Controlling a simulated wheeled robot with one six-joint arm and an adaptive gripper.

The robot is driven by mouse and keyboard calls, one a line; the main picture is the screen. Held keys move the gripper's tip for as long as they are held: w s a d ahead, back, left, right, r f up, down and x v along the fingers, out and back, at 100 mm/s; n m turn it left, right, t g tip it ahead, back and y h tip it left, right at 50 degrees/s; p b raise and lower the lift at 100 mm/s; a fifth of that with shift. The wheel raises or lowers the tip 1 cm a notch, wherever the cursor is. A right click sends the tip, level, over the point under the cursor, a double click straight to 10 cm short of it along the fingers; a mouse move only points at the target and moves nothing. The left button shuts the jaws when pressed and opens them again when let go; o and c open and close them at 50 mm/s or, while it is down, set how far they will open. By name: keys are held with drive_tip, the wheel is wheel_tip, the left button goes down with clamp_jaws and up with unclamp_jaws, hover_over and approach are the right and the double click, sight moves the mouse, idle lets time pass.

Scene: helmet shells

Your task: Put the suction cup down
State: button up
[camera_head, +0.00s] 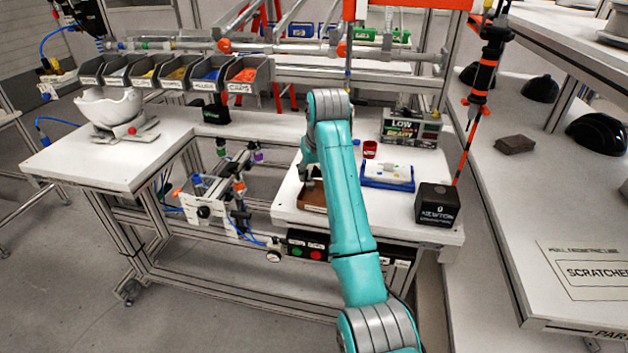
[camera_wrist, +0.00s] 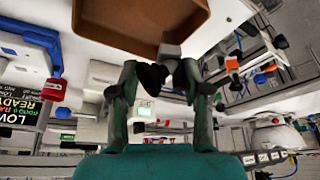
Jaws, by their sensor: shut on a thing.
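In the wrist view my gripper (camera_wrist: 158,70) has its two teal fingers closed around a small dark suction cup (camera_wrist: 153,78). A grey block-like piece (camera_wrist: 171,52) shows beside the fingertips, and I cannot tell whether it is part of the cup. A brown tray (camera_wrist: 125,40) lies just past the fingertips; I cannot tell whether the cup touches it. In the head view the brown tray (camera_head: 313,196) sits on the right white bench top, and my teal arm hides most of the gripper and the cup.
On the same bench stand a black cube box (camera_head: 437,205), a blue-edged tray (camera_head: 387,184), a red cup (camera_head: 370,149) and a LOW/READY box (camera_head: 410,128). A white helmet shell (camera_head: 110,105) is on the left bench top. A shelf with black shells is at right.

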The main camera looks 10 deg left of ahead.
drive_tip(key=shift+f, duration=1.3)
drive_tip(key=shift+f, duration=0.1)
drive_tip(key=o, duration=1.1)
drive_tip(key=shift+o, duration=0.2)
